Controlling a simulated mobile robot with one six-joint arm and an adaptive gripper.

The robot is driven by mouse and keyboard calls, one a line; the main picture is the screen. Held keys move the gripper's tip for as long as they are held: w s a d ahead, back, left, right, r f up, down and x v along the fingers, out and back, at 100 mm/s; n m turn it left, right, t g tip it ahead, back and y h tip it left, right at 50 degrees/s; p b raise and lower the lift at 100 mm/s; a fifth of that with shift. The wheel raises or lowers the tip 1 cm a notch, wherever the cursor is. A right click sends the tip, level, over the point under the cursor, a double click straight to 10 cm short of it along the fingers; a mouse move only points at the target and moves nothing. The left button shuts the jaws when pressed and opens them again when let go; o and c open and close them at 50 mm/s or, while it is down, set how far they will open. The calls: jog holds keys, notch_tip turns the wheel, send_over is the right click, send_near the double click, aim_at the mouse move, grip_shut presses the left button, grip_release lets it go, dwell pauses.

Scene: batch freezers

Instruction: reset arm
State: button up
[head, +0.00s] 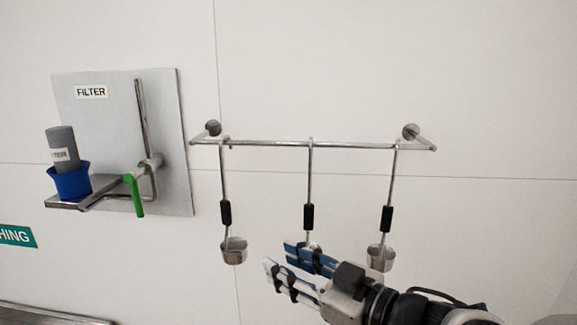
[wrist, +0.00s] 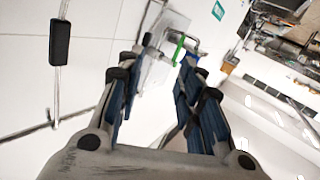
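My gripper (head: 287,259) is at the lower middle of the head view, in front of the wall below the hanging rail. Its fingers point left and partly cover the cup of the middle ladle. In the wrist view my gripper (wrist: 160,80) shows its two blue-padded fingers spread apart, with nothing between them. My arm comes in from the lower right of the head view.
A metal rail (head: 270,143) holds three ladles: left (head: 225,214), middle (head: 308,216) and right (head: 387,219). Left of it, a FILTER panel (head: 110,120) carries a grey bottle (head: 63,146) in a blue cup (head: 70,182) and a green handle (head: 134,196).

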jog(key=w+d+f+m+t+h+b, duration=0.3)
jog(key=d+f+m+h+b, duration=0.3)
jog(key=d+f+h+b, duration=0.5)
jog(key=s+d+f+m+g+h+b, duration=0.2)
jog(key=s+d+f+m+h, duration=0.1)
jog(key=s+d+f, duration=0.3)
jog(key=s+a+f+m+g+y+b, duration=0.1)
jog(key=s+f+g+b, duration=0.6)
jog(key=s+f, duration=0.8)
jog(key=shift+s+a+f+m+g+b, duration=0.15)
jog(key=shift+s+a+m+g+b, duration=0.15)
jog(key=shift+s+a+m+b, duration=0.55)
jog(key=shift+s+a+n+p, duration=0.25)
jog(key=shift+a+n+p, duration=0.05)
jog(key=shift+a+n, duration=0.05)
